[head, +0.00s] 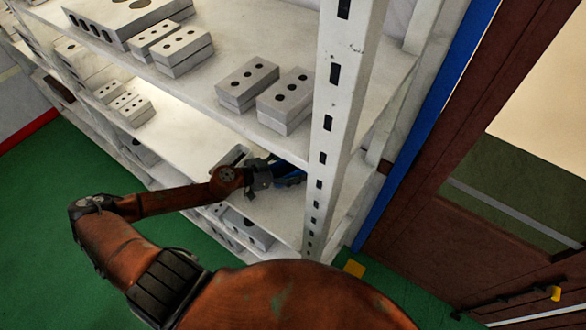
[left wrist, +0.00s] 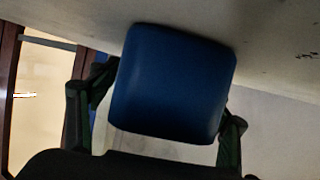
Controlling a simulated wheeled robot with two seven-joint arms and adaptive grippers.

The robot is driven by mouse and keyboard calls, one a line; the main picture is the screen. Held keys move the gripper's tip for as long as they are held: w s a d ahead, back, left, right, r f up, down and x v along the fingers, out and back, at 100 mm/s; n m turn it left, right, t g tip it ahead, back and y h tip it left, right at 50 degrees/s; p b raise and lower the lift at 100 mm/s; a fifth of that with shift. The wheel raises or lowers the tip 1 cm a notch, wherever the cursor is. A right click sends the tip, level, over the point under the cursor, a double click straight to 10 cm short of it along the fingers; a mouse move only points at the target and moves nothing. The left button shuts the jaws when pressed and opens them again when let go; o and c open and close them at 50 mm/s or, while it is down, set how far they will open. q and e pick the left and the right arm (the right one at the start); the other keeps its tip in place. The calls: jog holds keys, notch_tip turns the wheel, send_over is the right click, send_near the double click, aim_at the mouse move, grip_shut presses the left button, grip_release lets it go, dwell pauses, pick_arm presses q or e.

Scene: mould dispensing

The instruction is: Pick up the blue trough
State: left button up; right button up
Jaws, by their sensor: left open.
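The blue trough (left wrist: 172,85) fills the middle of the left wrist view, its rounded blue face towards the camera. In the head view only a small part of the blue trough (head: 291,179) shows on the middle shelf, just past my left gripper (head: 272,176). My left gripper also shows in the left wrist view (left wrist: 158,115), open, with one finger on each side of the trough. Whether the fingers touch it cannot be told. The far side of the trough is hidden. My right gripper is not in view.
The white shelf rack's perforated post (head: 338,110) stands close to the right of my left gripper. Grey mould blocks (head: 246,82) sit on the shelf above. Another grey block (head: 232,157) lies beside the gripper. Green floor (head: 60,210) is open at the left.

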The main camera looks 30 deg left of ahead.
pick_arm(q)
jog(key=shift+c, duration=0.7)
jog(key=c, duration=1.1)
jog(key=shift+c, duration=0.3)
jog(key=shift+r, duration=0.1)
